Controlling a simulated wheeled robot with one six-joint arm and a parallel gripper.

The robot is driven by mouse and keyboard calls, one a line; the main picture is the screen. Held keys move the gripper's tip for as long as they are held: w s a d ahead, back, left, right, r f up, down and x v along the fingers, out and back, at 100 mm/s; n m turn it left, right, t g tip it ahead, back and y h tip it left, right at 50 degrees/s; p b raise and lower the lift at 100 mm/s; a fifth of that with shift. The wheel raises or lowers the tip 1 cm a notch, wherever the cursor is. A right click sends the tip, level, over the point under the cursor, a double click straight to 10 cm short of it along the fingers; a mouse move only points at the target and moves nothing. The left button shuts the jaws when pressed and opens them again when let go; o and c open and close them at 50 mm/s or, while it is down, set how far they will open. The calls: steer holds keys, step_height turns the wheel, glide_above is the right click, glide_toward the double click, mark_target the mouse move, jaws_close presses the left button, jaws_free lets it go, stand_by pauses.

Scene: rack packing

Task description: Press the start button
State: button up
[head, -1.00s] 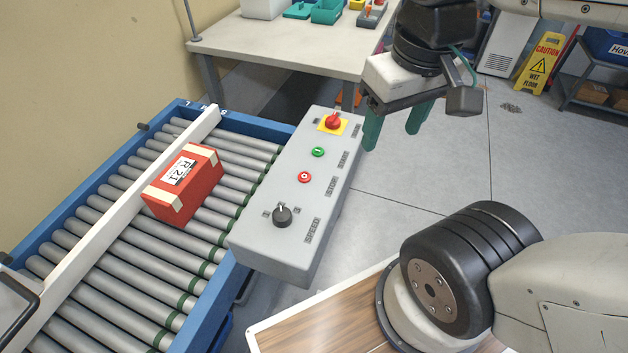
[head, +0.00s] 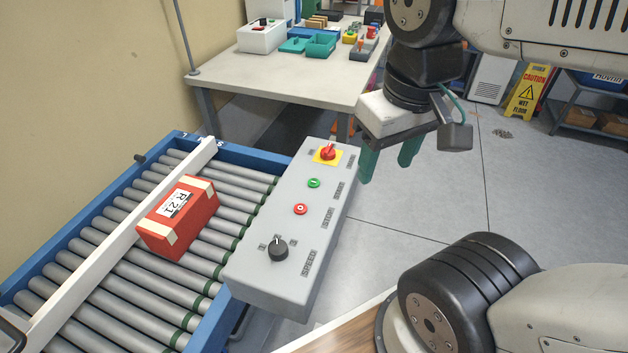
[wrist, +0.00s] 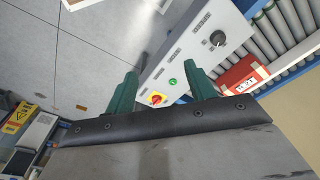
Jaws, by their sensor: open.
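The green start button (head: 314,183) sits on the sloping top of a grey control box (head: 318,237), between a red stop button (head: 300,209) and a red rotary switch on a yellow plate (head: 328,153). In the wrist view the green button (wrist: 173,81) shows between my two green fingers. My gripper (head: 388,166) hangs to the right of the box's far end in the head view. Its fingers are apart and empty, and touch nothing that I can see.
A black speed knob (head: 278,250) is at the box's near end. A roller conveyor (head: 120,243) with a red box (head: 178,222) and a white bar lies to the left. A table (head: 270,75) with bins stands behind.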

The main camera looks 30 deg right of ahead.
jaws_close()
stand_by(1.5)
